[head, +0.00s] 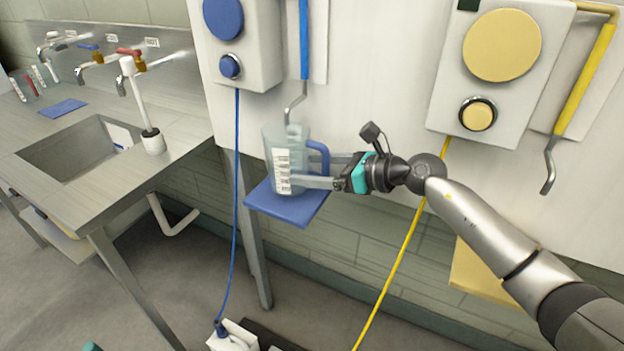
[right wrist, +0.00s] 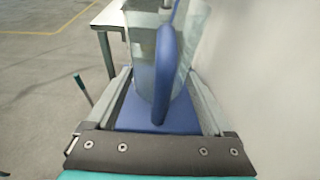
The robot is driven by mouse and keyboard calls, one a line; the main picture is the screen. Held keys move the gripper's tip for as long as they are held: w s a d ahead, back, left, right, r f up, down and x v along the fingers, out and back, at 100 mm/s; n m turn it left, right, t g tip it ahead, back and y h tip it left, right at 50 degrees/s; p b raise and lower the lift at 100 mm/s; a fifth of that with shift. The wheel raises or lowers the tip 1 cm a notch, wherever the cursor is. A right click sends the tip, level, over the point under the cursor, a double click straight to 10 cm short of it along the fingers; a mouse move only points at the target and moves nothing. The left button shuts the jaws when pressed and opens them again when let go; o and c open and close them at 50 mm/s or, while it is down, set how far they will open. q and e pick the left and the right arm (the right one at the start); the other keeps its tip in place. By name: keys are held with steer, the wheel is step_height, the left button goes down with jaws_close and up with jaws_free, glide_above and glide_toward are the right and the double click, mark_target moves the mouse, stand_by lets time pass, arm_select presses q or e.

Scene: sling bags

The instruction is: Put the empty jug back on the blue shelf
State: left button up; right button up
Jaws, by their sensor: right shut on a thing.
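The jug (head: 272,155) is clear, with a white label and a blue handle, and looks empty. It stands upright over the blue shelf (head: 297,213), with its base at the shelf's surface; I cannot tell whether they touch. My right gripper (head: 304,170) comes from the right and is shut on the jug, with a finger on either side of it. In the right wrist view the jug (right wrist: 143,60) sits between the fingers, its handle towards the palm, with the blue shelf (right wrist: 135,121) below. My left gripper's fingers are not in view.
A blue hooked lever (head: 304,45) hangs just above the jug. A yellow dispenser (head: 490,75), yellow lever (head: 583,70) and lower yellow shelf (head: 480,275) are to the right. A steel sink counter (head: 95,185) stands left. Blue and yellow hoses hang down the wall.

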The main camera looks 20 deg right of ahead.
steer(key=shift+s+a+f, duration=0.15)
steer(key=shift+f, duration=0.45)
steer(key=shift+f, duration=0.1)
steer(key=o, duration=1.5)
steer(key=shift+v, duration=3.8)
